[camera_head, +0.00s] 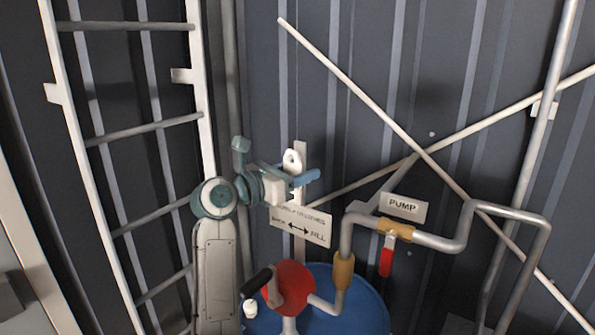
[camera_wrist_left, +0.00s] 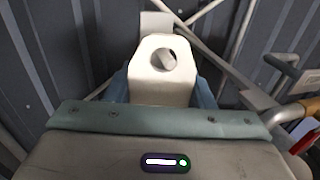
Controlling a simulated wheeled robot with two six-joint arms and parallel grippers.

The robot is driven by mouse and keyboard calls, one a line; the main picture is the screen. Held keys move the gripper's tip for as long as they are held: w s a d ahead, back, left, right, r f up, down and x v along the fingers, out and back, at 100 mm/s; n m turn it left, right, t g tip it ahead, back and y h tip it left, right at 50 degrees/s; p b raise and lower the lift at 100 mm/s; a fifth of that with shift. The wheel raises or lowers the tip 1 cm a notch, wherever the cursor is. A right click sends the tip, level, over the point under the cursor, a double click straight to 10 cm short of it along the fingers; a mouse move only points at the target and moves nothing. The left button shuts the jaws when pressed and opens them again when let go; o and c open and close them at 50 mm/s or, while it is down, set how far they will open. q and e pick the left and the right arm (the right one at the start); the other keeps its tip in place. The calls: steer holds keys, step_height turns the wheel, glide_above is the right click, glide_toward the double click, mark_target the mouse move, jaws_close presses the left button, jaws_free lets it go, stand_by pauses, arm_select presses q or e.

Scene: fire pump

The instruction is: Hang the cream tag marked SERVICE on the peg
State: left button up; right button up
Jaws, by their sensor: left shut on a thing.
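My left gripper (camera_head: 293,180) is shut on a cream tag (camera_head: 292,157), whose rounded upper end with a hole sticks up above the blue fingers. The tag also shows in the left wrist view (camera_wrist_left: 162,88), between the fingertips. The word SERVICE cannot be read in either view. A pale, rod-like end, which looks like the peg (camera_wrist_left: 167,60), shows within the tag's hole in the left wrist view. I cannot tell whether it passes through the hole or lies behind it. A narrow upright strip (camera_head: 301,150) stands behind the tag. My right gripper is not in view.
A sign with a double arrow (camera_head: 301,226) is just below the gripper. Grey piping (camera_head: 438,240) with a red-handled valve (camera_head: 386,262) and a PUMP sign (camera_head: 403,206) is to the right. A red pump part (camera_head: 290,280) and blue drum (camera_head: 345,312) are below. A ladder (camera_head: 130,129) stands left.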

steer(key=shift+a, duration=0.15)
arm_select(q)
steer(key=o, duration=1)
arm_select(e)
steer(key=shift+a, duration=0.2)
arm_select(q)
steer(key=shift+a, duration=0.1)
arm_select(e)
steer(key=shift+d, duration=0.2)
